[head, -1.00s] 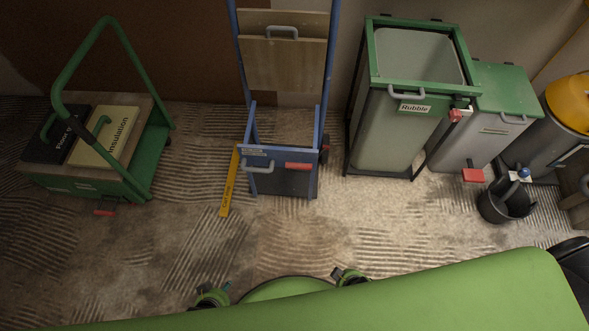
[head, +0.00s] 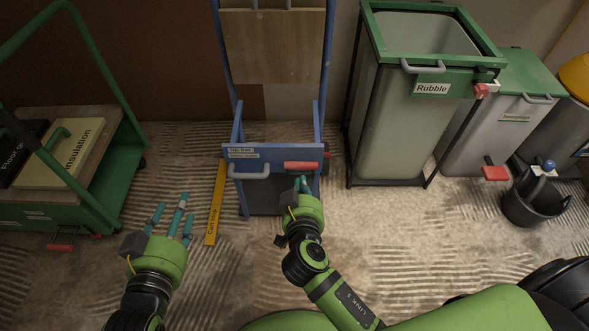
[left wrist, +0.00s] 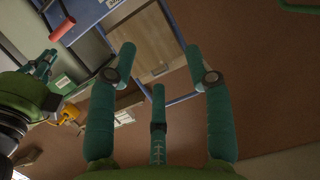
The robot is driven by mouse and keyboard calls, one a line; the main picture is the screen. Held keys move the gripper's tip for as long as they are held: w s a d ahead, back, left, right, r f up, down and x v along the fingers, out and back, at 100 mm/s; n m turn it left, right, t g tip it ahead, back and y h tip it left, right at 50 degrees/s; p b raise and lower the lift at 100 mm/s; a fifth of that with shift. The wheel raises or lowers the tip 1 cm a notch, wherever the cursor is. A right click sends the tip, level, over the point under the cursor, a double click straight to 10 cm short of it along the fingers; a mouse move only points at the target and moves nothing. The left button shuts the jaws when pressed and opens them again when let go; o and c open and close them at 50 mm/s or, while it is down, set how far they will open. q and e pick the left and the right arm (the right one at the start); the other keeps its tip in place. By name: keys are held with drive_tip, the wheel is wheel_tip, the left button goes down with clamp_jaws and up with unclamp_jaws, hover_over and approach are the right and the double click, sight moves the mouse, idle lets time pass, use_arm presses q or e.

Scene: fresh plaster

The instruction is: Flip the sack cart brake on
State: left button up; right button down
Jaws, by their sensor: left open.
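The blue sack cart (head: 270,152) stands against the wall in the head view, with a grey handle (head: 248,173) on its front crossbar. A red lever (head: 302,166), apparently the brake, sits at the right of that bar; a red bar (left wrist: 62,29) also shows in the left wrist view. My right gripper (head: 303,184) is just below the red lever; contact and finger opening are unclear. My left gripper (head: 172,215) is open and empty, left of the cart, with its fingers spread (left wrist: 160,75) in the left wrist view.
A yellow strip labelled "Cart stop" (head: 215,203) lies left of the cart. A green trolley (head: 60,207) carrying an Insulation box (head: 62,152) stands at left. A Rubble bin (head: 400,120), a grey bin (head: 487,130) and a black bucket (head: 530,205) are at right.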

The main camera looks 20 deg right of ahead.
use_arm(q)
drive_tip(key=shift+s+r, duration=0.15)
drive_tip(key=shift+r, duration=0.5)
use_arm(e)
drive_tip(key=shift+w+r, duration=0.1)
drive_tip(key=shift+r, duration=0.45)
use_arm(q)
drive_tip(key=shift+t, duration=0.3)
use_arm(e)
drive_tip(key=b, duration=0.1)
approach(301, 150)
drive_tip(key=shift+f+x, duration=0.2)
drive_tip(key=shift+x, duration=1.05)
drive_tip(key=b+x, duration=0.1)
drive_tip(key=x, duration=0.2)
drive_tip(key=shift+w, duration=0.35)
use_arm(q)
drive_tip(key=d+r+t+h, duration=0.1)
drive_tip(key=r+t+h, duration=0.1)
drive_tip(key=r, duration=0.3)
drive_tip(key=s+d+r+m+t+h, duration=0.1)
drive_tip(key=d+r+t+h, duration=0.1)
drive_tip(key=r, duration=0.4)
drive_tip(key=shift+s+t, duration=0.2)
drive_tip(key=shift+t, duration=0.6)
drive_tip(key=shift+r+m, duration=0.15)
drive_tip(key=shift+m, duration=0.15)
